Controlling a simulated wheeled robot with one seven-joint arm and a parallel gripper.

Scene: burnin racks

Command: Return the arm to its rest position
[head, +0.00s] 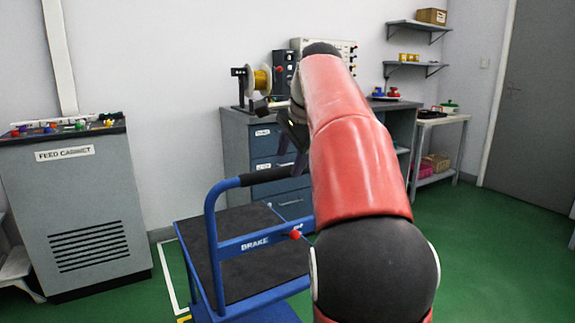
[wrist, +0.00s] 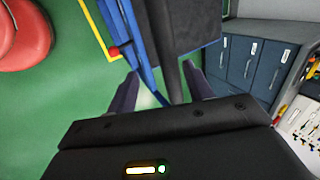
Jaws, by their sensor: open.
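My red and black arm fills the middle and right of the head view and reaches forward over the blue cart (head: 213,245). My gripper (head: 293,130) is partly hidden behind the arm there, in front of the drawer cabinet. The cart's blue frame (wrist: 140,45) and dark handle (wrist: 172,60) appear beyond the fingers. I cannot tell how far they are from the fingertips.
A grey feed cabinet (head: 75,210) stands at left. A blue-drawer cabinet (head: 237,150) carries a yellow spool (head: 262,78) and instruments. Shelves (head: 412,65) and a side table (head: 440,119) are at right. The cart has a red brake knob (head: 295,235). Green floor (head: 500,250) is open at right.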

